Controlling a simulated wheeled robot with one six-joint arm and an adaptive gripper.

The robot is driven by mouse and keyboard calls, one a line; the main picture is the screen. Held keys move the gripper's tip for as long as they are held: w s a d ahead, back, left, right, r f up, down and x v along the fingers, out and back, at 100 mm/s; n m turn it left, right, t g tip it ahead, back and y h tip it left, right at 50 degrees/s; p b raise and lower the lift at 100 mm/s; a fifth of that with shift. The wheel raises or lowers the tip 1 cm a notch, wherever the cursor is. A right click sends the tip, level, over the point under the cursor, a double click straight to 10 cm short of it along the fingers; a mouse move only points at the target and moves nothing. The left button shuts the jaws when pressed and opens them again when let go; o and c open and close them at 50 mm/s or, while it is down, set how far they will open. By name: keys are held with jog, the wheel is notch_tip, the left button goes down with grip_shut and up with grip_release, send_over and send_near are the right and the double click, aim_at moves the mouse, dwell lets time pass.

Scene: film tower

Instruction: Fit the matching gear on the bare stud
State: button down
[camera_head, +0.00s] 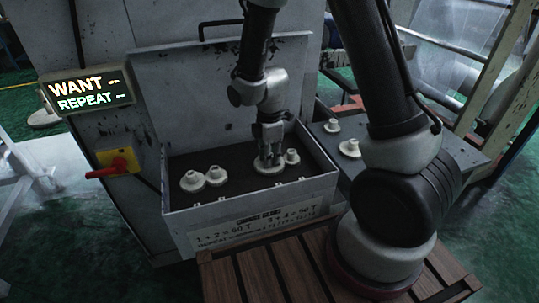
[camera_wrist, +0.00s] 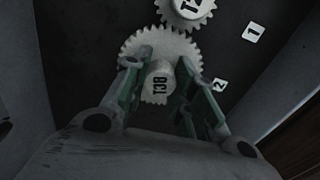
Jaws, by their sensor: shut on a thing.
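My gripper (camera_head: 268,150) reaches down into the open grey metal box (camera_head: 322,183). It is shut on the raised hub of a large pale gear (camera_head: 266,169). In the wrist view the fingers (camera_wrist: 163,88) flank the hub of this gear (camera_wrist: 150,45), which bears dark, upside-down lettering. A smaller gear (camera_head: 292,157) stands just to the right; its teeth sit close to the held gear in the wrist view (camera_wrist: 188,8). Two more gears (camera_head: 191,180) (camera_head: 215,175) sit at the box's left. I cannot make out a bare stud.
More gears (camera_head: 349,148) (camera_head: 332,125) lie on the grey shelf (camera_head: 455,150) to the right. White tags "1" (camera_wrist: 254,32) and "2" (camera_wrist: 220,85) are on the box floor. A lit sign (camera_head: 88,91) reads "WANT --, REPEAT --". The box front carries handwritten sums. The raised lid stands behind.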

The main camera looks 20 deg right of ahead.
jog(key=shift+f, duration=0.15)
jog(key=c, duration=1.1)
grip_release()
